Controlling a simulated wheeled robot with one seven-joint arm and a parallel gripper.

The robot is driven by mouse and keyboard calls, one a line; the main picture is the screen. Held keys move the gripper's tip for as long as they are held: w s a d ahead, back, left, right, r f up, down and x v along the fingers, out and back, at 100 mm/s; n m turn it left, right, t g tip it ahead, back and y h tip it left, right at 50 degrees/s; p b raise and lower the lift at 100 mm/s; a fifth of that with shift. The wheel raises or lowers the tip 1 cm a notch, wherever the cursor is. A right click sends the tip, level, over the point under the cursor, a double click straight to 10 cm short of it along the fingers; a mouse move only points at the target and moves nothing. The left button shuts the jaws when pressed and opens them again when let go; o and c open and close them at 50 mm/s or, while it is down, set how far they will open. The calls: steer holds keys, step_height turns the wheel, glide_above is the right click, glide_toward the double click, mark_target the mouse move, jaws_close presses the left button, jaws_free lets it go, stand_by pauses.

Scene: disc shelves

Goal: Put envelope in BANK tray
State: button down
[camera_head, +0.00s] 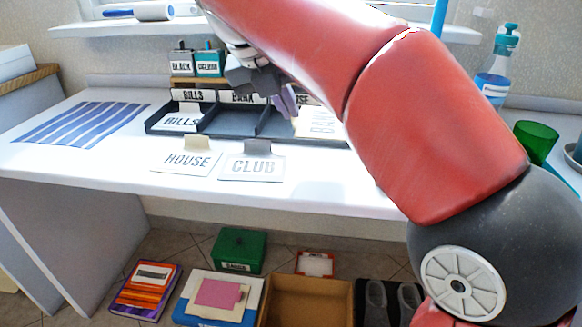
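A black tray (203,126) on the white table has compartments labelled BILLS, BANK (243,97) and one ending in "SE", partly hidden by my arm. The BANK compartment (238,122) looks empty where it shows. A pale envelope reading BANK (320,123) shows at the right compartment, partly behind my red arm; I cannot tell whether it rests there or is raised. My gripper (286,101) is over the tray, just left of that envelope. Its fingertips are small and partly hidden, so I cannot tell whether they hold anything. A BILLS envelope (180,121) lies in the BILLS compartment.
HOUSE (187,162) and CLUB (252,167) envelopes lie in front of the tray. A striped blue cloth (82,124) is at left. Small labelled boxes (195,63) stand behind. Boxes and books are on the floor.

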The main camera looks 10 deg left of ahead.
step_height(320, 180, down, 10)
steer(key=b, duration=0.3)
steer(key=shift+r, duration=0.2)
steer(key=shift+f, duration=0.1)
steer(key=c, duration=1.7)
jaws_free()
steer(key=p+v, duration=0.4)
steer(key=v, duration=0.8)
steer(key=shift+p, duration=0.35)
